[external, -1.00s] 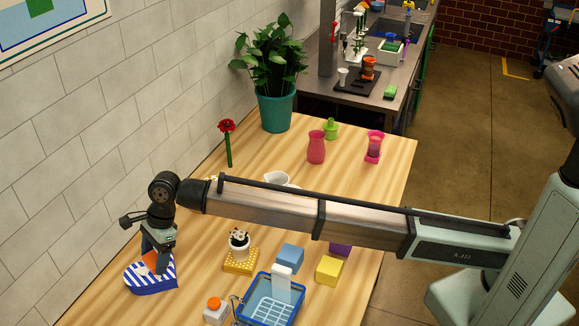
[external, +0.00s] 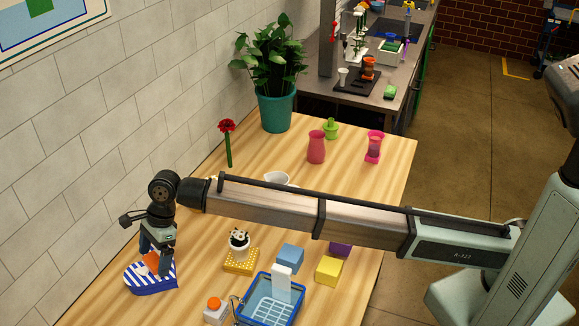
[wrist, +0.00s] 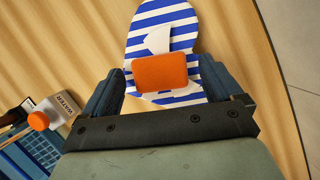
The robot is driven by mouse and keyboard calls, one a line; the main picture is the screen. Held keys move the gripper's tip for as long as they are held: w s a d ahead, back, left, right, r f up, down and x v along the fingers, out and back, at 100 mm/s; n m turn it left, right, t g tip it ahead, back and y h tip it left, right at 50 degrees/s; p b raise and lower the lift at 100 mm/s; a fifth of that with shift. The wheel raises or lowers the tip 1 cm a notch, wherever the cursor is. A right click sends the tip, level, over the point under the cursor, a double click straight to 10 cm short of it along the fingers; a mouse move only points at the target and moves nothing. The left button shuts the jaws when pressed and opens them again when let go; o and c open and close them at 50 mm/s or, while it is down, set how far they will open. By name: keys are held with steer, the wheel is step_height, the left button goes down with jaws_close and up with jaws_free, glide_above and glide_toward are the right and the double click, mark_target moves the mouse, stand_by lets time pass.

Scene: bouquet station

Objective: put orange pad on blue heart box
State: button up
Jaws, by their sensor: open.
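The blue heart box (external: 152,284) is blue and white striped and sits at the left front of the wooden table. It also shows at the top of the wrist view (wrist: 185,15). The orange pad (wrist: 160,72) lies over the near part of the striped lid, and it appears to rest on it. In the external view the pad (external: 151,258) is partly hidden by a finger. My gripper (wrist: 160,80) is open, with one finger on each side of the pad and gaps visible between.
A blue basket (external: 270,300) and a white bottle with an orange cap (external: 215,310) stand to the right of the box.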

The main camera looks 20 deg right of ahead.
steer(key=v, duration=1.1)
steer(key=shift+r, duration=0.4)
